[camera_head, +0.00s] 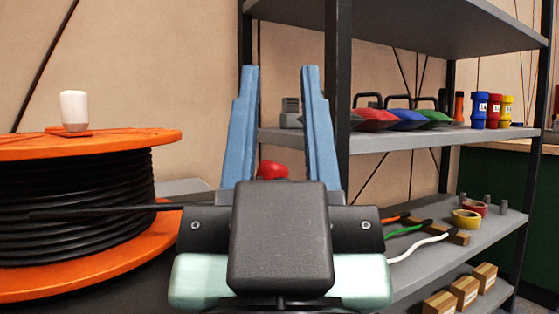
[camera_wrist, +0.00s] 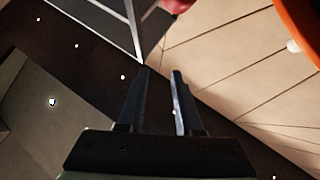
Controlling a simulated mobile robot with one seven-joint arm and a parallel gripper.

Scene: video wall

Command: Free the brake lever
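My gripper (camera_head: 279,85) is open and empty, its two blue fingers pointing up and apart in the head view. It also shows open in the wrist view (camera_wrist: 158,78). A large cable reel (camera_head: 120,142) with orange flanges and black cable stands to its left. A white knob (camera_head: 74,108) stands upright on an orange base on the reel's top flange, left of my gripper and apart from it. It may be the brake lever; I cannot tell for sure. The reel's orange edge (camera_wrist: 302,22) and the white knob (camera_wrist: 293,46) also show in the wrist view.
A red rounded object (camera_head: 272,170) shows behind my gripper, partly hidden. A thin dark rod (camera_head: 110,210) crosses before the reel. A metal shelf (camera_head: 390,142) to the right holds colored cases, cylinders (camera_head: 480,110), cables, tape rolls (camera_head: 466,218) and small boxes (camera_head: 463,290).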

